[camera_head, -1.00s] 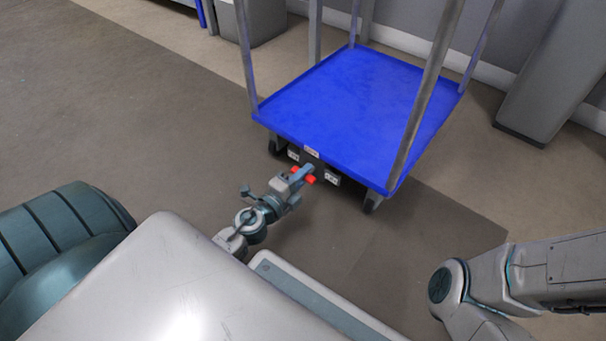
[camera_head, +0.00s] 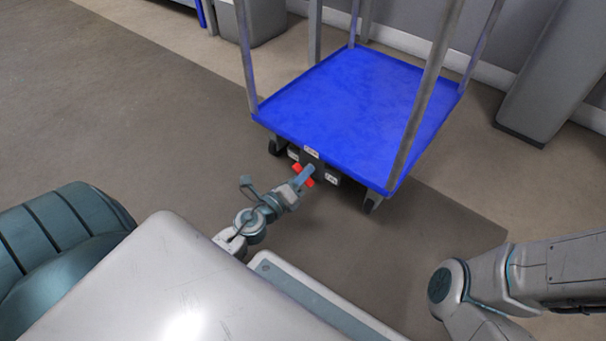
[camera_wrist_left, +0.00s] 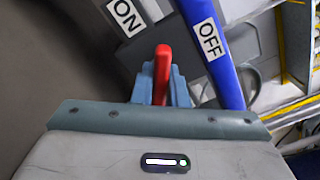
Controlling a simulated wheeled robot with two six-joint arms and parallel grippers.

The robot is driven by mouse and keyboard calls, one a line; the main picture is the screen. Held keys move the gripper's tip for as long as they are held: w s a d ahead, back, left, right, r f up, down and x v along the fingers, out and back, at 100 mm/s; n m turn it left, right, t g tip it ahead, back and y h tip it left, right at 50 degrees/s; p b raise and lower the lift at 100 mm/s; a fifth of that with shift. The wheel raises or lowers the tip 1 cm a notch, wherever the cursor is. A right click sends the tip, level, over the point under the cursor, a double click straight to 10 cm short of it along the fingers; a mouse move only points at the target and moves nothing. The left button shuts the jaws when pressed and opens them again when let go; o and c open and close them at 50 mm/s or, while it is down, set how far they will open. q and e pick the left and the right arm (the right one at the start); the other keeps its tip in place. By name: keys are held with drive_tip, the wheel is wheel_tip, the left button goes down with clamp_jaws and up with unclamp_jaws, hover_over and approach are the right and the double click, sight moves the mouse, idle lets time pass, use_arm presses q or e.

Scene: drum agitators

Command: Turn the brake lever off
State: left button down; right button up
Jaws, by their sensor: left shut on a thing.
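The red brake lever (camera_head: 297,168) is at the near edge of the blue cart (camera_head: 365,95), low under its deck. My left gripper (camera_head: 304,176) is shut on the lever, and red shows on both sides of the fingers. In the left wrist view the lever (camera_wrist_left: 162,65) stands between the grey-blue fingertips (camera_wrist_left: 162,88). The white ON label (camera_wrist_left: 126,17) is to its upper left and the OFF label (camera_wrist_left: 209,40) is to its right. The lever sits between the two labels. My right gripper is out of view; only part of its arm shows at the lower right.
The cart has upright metal posts (camera_head: 428,95) at its corners and dark wheels (camera_head: 372,203) below. A grey bin (camera_head: 255,22) and a grey cabinet (camera_head: 548,75) stand by the back wall. The brown floor (camera_head: 150,110) left of the cart is clear.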

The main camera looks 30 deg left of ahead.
use_arm(q)
drive_tip(key=m, duration=0.5)
drive_tip(key=shift+m, duration=0.3)
drive_tip(key=m, duration=0.5)
drive_tip(key=shift+m, duration=0.3)
drive_tip(key=c, duration=1.4)
unclamp_jaws()
drive_tip(key=shift+c, duration=0.2)
drive_tip(key=shift+s+f, duration=0.15)
drive_tip(key=shift+s, duration=0.35)
drive_tip(key=s, duration=1)
drive_tip(key=shift+a, duration=0.45)
